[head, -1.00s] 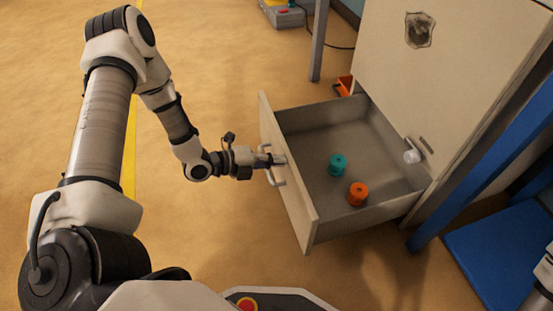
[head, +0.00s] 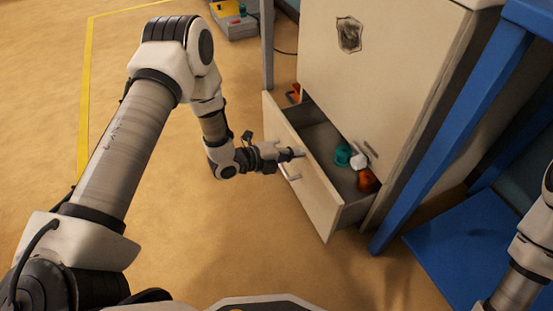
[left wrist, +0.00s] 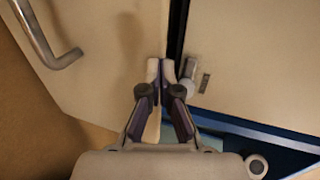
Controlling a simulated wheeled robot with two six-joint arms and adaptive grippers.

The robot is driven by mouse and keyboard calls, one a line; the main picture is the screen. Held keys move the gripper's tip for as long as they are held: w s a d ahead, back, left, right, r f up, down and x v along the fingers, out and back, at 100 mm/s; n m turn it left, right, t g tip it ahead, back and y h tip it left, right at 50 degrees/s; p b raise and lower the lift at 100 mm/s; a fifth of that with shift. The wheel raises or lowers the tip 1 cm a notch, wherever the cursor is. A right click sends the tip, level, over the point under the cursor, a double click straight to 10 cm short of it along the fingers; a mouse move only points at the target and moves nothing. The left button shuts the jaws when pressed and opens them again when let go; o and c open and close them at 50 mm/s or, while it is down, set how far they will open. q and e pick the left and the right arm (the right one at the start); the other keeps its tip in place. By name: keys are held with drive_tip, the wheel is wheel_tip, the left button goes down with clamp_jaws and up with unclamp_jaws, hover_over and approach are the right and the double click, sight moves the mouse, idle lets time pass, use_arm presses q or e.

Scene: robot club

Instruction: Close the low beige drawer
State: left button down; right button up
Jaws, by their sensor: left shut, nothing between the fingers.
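A metal bar handle (head: 288,172) is on the drawer front. My left gripper (head: 299,154) is shut and empty, its tips at the drawer front near the handle. In the left wrist view the fingertips (left wrist: 166,66) are together, and the handle (left wrist: 45,40) is at upper left. My right gripper is out of view.
A white knob-like part (head: 358,153) is at the cabinet's lower edge. A blue frame (head: 450,120) with a low blue shelf (head: 450,260) stands right of the cabinet. A grey-and-yellow box (head: 235,22) is on the floor behind. The floor at left is clear.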

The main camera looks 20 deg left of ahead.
use_arm(q)
drive_tip(key=w+d, duration=0.5)
drive_tip(key=w, duration=0.2)
drive_tip(key=shift+d, duration=0.4)
